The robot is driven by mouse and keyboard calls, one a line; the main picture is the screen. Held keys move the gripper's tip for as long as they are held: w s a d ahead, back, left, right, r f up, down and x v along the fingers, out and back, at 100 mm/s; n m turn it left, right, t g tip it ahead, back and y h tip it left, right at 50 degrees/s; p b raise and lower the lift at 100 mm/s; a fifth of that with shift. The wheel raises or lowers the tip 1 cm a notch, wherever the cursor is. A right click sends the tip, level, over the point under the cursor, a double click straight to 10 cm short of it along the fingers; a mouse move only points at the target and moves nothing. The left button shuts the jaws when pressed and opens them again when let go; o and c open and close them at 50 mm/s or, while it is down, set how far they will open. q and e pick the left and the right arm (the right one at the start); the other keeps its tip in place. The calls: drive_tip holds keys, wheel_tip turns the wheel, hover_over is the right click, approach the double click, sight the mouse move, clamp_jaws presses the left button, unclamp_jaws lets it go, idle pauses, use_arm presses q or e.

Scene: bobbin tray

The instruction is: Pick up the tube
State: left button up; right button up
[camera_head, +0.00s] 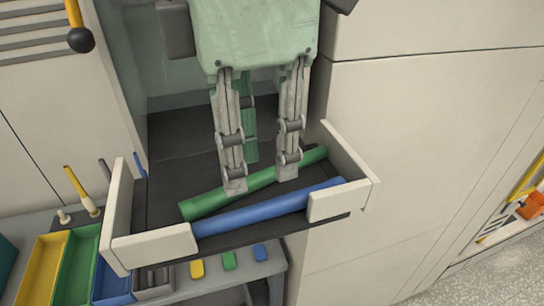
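A green tube (209,205) and a blue tube (262,210) lie side by side, slanting up to the right, in a shallow dark-floored tray (155,246) with cream walls. The blue tube is at the tray's front, in the gap between two short wall pieces. My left gripper (261,182) points down from above, open, its two fingers well apart. Both fingertips cover parts of the green tube, which shows between them. I cannot tell whether they touch it. No tube is seen held. My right gripper is not in view.
Yellow (45,268) and green (78,265) bins stand at lower left below the tray. Small yellow, green and blue pieces lie on the grey shelf (225,276). A cream cabinet (430,130) fills the right side. A black-knobbed lever (80,38) hangs at upper left.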

sight(252, 208)
use_arm(q)
drive_tip(key=shift+s+a+f+p, duration=0.1)
drive_tip(key=shift+s+f+p, duration=0.25)
drive_tip(key=shift+f, duration=0.2)
drive_tip(key=shift+s+a+f+p, duration=0.1)
drive_tip(key=shift+s+f+p, duration=0.2)
drive_tip(key=shift+f, duration=0.2)
drive_tip(key=shift+f+p, duration=0.35)
drive_tip(key=shift+f, duration=0.05)
drive_tip(key=f, duration=0.1)
drive_tip(key=f+p, duration=0.1)
drive_tip(key=f, duration=0.2)
drive_tip(key=shift+w+f+p, duration=0.2)
drive_tip(key=shift+w+p, duration=0.1)
drive_tip(key=shift+w, duration=0.05)
drive_tip(key=shift+c, duration=1.2)
clamp_jaws()
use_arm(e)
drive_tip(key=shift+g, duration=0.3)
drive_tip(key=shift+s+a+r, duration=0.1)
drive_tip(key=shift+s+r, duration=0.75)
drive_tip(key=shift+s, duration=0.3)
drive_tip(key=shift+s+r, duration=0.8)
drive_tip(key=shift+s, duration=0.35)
